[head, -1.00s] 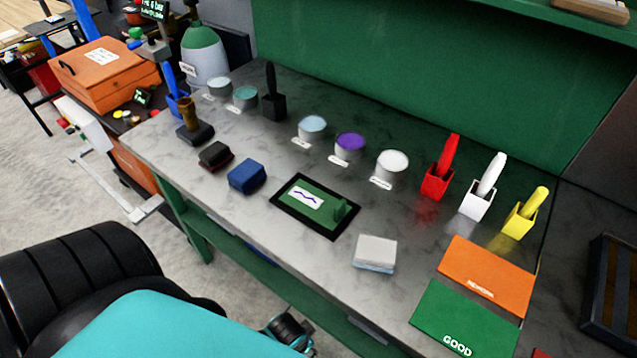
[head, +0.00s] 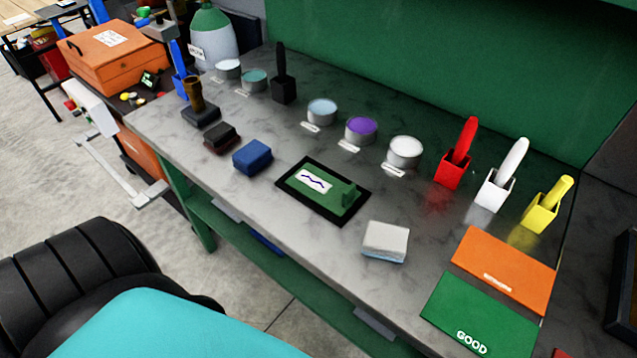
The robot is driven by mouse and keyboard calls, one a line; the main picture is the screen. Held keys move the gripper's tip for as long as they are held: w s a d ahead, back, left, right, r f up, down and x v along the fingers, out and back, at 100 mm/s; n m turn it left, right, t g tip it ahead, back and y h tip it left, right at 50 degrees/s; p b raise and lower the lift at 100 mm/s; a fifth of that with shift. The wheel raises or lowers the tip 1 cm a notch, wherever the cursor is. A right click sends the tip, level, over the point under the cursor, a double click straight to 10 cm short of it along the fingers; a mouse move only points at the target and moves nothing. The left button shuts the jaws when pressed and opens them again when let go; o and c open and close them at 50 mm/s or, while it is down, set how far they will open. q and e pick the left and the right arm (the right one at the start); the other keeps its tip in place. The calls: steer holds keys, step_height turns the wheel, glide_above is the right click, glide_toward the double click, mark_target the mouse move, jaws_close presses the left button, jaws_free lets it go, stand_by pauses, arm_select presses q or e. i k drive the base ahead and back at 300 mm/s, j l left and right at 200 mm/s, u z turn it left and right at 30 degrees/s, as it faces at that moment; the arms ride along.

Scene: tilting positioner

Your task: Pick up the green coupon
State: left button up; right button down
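A green plate (head: 326,196), which looks like the green coupon, lies in a black-edged tray (head: 292,193) at the middle of the grey bench. It bears a white patch with a dark wavy line at its left. A small green block or tab (head: 351,194) stands up at its right end. Nothing covers the plate. Neither of my grippers shows in the head view, so I cannot see whether they are open or shut.
Blue block (head: 252,157) and white block (head: 386,241) flank the tray. Round tins, including a purple one (head: 361,130), and red (head: 456,158), white (head: 500,180) and yellow holders (head: 545,207) stand behind. Orange (head: 505,268) and green "GOOD" mats (head: 475,315) lie right.

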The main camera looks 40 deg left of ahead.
mark_target(336, 196)
steer(key=l+u, duration=0.15)
steer(key=u, duration=0.3)
steer(key=l+u, duration=0.2)
steer(key=u, duration=0.3)
steer(key=l+u, duration=0.2)
steer(key=u, duration=0.25)
steer(key=i, duration=0.05)
